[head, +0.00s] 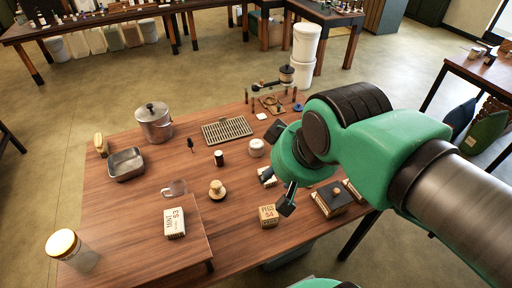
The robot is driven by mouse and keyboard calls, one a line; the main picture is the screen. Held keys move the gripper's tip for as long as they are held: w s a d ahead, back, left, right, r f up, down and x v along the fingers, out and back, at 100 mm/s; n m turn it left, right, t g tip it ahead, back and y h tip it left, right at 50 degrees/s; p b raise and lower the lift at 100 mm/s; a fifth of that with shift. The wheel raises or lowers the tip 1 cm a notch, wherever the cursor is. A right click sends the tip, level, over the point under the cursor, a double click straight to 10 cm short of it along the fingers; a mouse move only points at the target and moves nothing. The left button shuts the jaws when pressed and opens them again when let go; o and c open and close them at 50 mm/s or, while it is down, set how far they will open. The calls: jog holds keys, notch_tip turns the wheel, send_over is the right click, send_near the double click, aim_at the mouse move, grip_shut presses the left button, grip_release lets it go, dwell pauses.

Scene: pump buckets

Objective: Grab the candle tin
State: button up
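A small round pale tin (257,147) with a lid stands upright on the wooden table, near its middle; it looks most like the candle tin, though I cannot read any label. My gripper (276,194) hangs over the table to the right of and nearer than this tin. Its two dark fingers are spread apart with nothing seen held between them. The tin is apart from the gripper and fully visible.
Around are a drain grate (227,131), a lidded metal pot (154,122), a metal pan (127,164), a wooden knobbed piece (217,190), a lettered box (268,216), a dark box (331,199) and a glass jar (84,259). My arm hides part of the table's right side.

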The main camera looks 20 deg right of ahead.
jog(key=o, duration=0.9)
jog(key=w+d+f+m+g+p, duration=0.1)
jog(key=w+d+p, duration=0.15)
jog(key=w, duration=1.05)
jog(key=w+d+f+m+g+p, duration=0.1)
jog(key=w+d+g, duration=0.15)
jog(key=w, duration=1.05)
jog(key=w+d+f+p, duration=0.1)
jog(key=w+d+f, duration=0.2)
jog(key=w+f, duration=0.3)
jog(key=w+d+f+g+p, duration=0.1)
jog(key=w+d+f, duration=0.1)
jog(key=w+f, duration=0.4)
jog(key=w+d+f+m+g+p, duration=0.1)
jog(key=w+d+f+p, duration=0.1)
jog(key=w+f, duration=0.4)
jog(key=shift+w+d+f, duration=0.1)
jog(key=shift+d+f, duration=0.15)
jog(key=shift+f, duration=0.7)
jog(key=shift+w+d+f, duration=0.1)
jog(key=shift+d+f, duration=0.2)
jog(key=shift+f, duration=0.65)
jog(key=shift+w+d+f, duration=0.1)
jog(key=shift+d+f, duration=0.15)
jog(key=shift+f, duration=0.7)
